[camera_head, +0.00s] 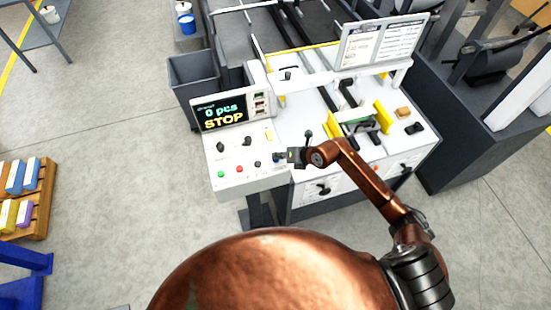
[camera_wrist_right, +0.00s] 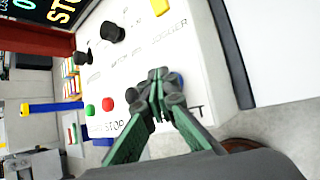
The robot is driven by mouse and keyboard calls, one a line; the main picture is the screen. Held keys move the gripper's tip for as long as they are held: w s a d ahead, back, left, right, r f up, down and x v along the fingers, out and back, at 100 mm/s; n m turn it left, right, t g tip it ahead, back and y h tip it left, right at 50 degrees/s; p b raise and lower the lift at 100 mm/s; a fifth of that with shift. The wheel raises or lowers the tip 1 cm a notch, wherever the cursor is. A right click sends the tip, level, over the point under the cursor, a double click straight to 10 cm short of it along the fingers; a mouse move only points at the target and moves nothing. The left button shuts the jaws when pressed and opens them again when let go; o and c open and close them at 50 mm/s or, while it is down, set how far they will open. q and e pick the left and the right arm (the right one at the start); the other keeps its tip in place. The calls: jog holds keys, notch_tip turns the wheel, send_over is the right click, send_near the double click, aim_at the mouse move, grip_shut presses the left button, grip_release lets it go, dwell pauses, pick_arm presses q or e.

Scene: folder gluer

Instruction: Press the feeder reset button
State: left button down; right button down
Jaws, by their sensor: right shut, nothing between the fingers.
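The white control panel (camera_head: 235,179) carries a row of buttons along its front: a green button (camera_head: 221,174), a red button (camera_head: 239,169), a black button (camera_head: 257,164) and a blue button (camera_head: 276,157). My right gripper (camera_head: 281,157) is shut and empty at the blue button. In the right wrist view its closed fingertips (camera_wrist_right: 158,76) partly cover the blue button (camera_wrist_right: 179,79); whether they touch it I cannot tell. A label by the fingers is mostly hidden, ending in "T". My left gripper is out of view.
A display (camera_head: 222,112) reading "0 pcs STOP" stands behind the panel. Black knobs (camera_head: 247,141) and a yellow piece (camera_head: 269,136) sit behind the buttons. A grey bin (camera_head: 194,82) stands at the back left.

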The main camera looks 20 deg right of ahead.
dwell(0.4)
jog(key=shift+r+p, duration=0.8)
jog(key=shift+r, duration=0.05)
notch_tip(320, 180, up, 5)
jog(key=p, duration=0.4)
dwell(0.3)
